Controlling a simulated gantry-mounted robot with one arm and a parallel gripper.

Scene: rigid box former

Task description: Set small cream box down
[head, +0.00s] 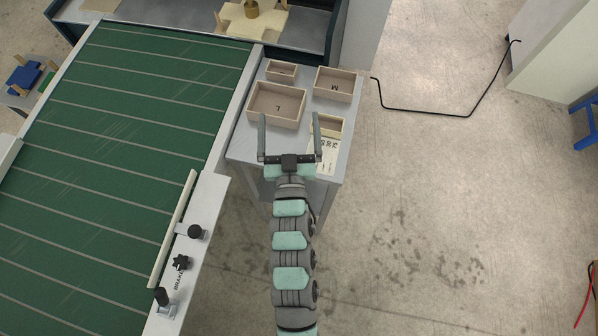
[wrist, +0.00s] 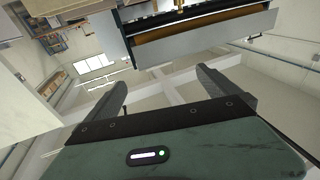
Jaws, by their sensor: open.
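My gripper (head: 289,116) is open in the head view, its two fingers spread wide with nothing between them that I can make out. It is over the near part of a small grey side table (head: 241,146). A small cream box (head: 331,124) sits on that table, just right of the right finger, which partly covers it. I cannot tell whether finger and box touch. In the wrist view my gripper (wrist: 162,78) also shows open and empty, and no box is visible there.
A large box marked L (head: 277,105), a box marked M (head: 334,85) and a small tan box (head: 281,71) stand behind on the table. A printed sheet (head: 323,162) lies at its near right. A green conveyor (head: 120,130) runs along the left. The floor at right is mostly clear.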

